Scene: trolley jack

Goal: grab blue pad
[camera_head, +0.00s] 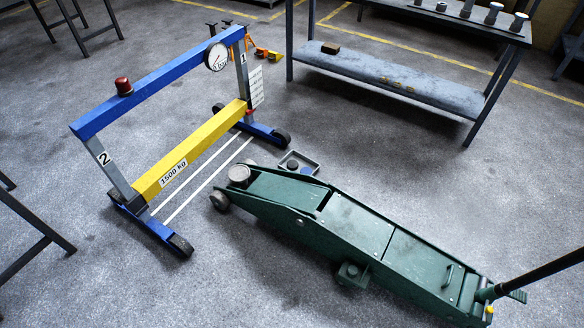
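Neither of my grippers is in view.
A blue and yellow frame on wheels, marked 1500 kg (185,152), stands left of the jack with a gauge (216,57) and a red knob (123,86). A metal workbench (395,80) stands behind.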

